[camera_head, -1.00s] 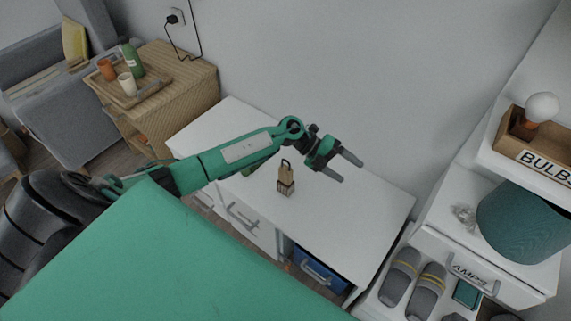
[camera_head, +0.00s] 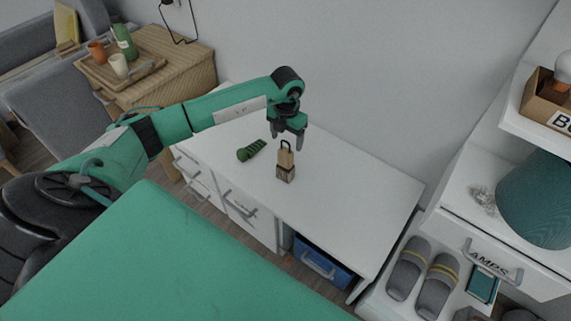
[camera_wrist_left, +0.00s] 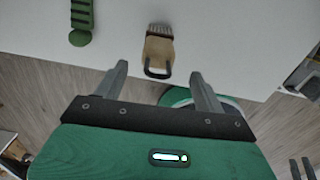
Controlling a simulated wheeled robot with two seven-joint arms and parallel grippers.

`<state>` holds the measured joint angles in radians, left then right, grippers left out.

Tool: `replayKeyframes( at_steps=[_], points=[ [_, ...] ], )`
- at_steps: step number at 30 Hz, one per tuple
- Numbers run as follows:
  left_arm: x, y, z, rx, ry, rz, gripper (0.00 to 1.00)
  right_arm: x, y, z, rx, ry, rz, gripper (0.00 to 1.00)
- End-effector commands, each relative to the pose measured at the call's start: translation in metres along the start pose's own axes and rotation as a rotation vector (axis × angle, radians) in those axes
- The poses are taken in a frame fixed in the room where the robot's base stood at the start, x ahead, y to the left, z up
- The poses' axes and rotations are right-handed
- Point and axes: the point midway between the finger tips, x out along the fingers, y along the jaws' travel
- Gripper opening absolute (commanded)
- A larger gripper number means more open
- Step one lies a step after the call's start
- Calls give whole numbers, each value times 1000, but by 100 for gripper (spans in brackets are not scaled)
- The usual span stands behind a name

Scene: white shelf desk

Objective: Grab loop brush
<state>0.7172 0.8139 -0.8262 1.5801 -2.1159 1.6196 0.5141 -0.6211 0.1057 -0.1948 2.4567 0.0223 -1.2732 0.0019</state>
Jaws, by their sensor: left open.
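The loop brush (camera_head: 285,166) stands upright on the white desk (camera_head: 330,200). It has a tan wooden body, a dark loop handle on top and bristles at the bottom. My left gripper (camera_head: 288,134) is open and points down just above and behind the loop. In the left wrist view the brush (camera_wrist_left: 158,52) shows ahead of the open fingers (camera_wrist_left: 160,82), its dark loop nearest to them. Nothing is between the fingers.
A green brush-like object (camera_head: 251,150) lies on the desk left of the loop brush. A blue bin (camera_head: 322,262) sits under the desk. A shelf with grey slippers (camera_head: 408,268) and a teal basket (camera_head: 535,200) stands at right. The desk's right part is clear.

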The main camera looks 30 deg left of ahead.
Motion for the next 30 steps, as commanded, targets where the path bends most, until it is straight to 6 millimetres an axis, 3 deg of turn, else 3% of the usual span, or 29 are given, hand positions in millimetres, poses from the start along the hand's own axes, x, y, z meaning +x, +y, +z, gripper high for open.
replayKeyframes(
  at_steps=[7, 15, 24, 30],
  points=[
    [20, 0, -1, 1, 0, -1, 71, 4, -4, -2, -3, 28, -9, 36],
    [58, 2, -3, 0, 1, -2, 71, 12, -12, -8, -10, 93, -30, 36],
    [63, 2, -2, 2, -2, -1, 71, 12, -13, -10, -10, 105, -34, 36],
    [63, 2, -2, 1, -1, -1, 34, 12, -13, -10, -10, 104, -34, 36]
  ],
)
